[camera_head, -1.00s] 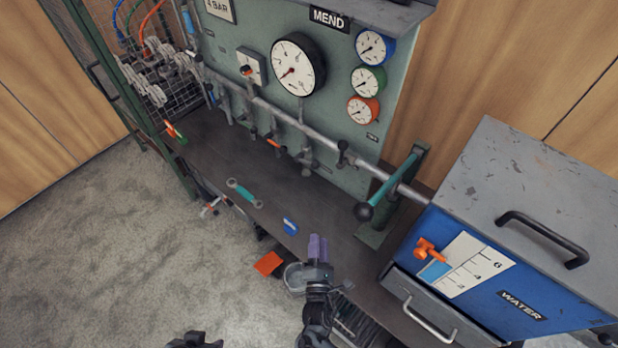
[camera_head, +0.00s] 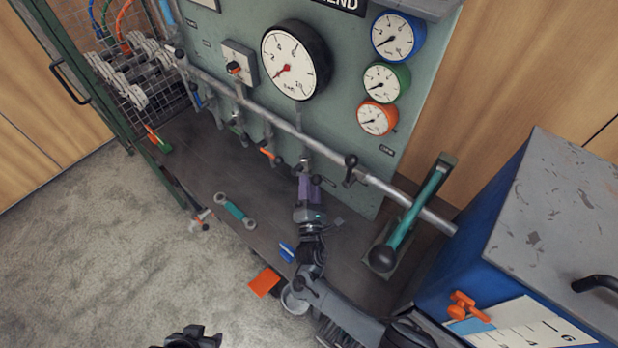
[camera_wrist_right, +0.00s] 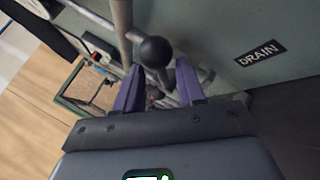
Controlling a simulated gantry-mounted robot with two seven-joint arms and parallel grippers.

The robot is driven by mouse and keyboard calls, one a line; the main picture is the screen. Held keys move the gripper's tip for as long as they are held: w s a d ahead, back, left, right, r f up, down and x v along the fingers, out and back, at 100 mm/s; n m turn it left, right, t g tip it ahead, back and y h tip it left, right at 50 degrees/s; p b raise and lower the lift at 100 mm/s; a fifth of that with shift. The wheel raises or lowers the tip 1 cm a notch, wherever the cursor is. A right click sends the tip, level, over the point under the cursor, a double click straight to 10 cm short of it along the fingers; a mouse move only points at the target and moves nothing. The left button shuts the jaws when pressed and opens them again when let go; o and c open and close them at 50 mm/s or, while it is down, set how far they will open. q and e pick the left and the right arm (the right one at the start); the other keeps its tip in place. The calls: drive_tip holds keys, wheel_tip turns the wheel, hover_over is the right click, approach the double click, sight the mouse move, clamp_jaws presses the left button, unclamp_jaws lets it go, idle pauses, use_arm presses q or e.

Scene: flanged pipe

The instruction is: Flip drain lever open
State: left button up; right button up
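The drain lever's black ball knob (camera_wrist_right: 157,52) shows in the wrist view, to the left of the DRAIN label (camera_wrist_right: 260,53) on the green panel. My right gripper (camera_wrist_right: 159,88) is open, its two purple fingers apart on either side of the knob's line. Whether they touch the knob I cannot tell. In the head view my right gripper (camera_head: 309,188) is at the lower end of a short vertical pipe near the panel's foot and partly hides the lever. My left gripper (camera_head: 195,338) shows only as a dark piece at the bottom edge; its fingers are unclear.
A large pipe (camera_head: 275,122) with several small valves crosses the panel. A teal-handled lever (camera_head: 415,220) stands right of my right gripper, before the blue water box (camera_head: 475,250). A teal wrench (camera_head: 235,210) and a blue object (camera_head: 287,252) lie on the dark bench.

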drive_tip(key=shift+b+x, duration=0.55)
drive_tip(key=shift+x, duration=1.1)
drive_tip(key=shift+f, duration=0.1)
drive_tip(key=shift+a, duration=0.1)
clamp_jaws()
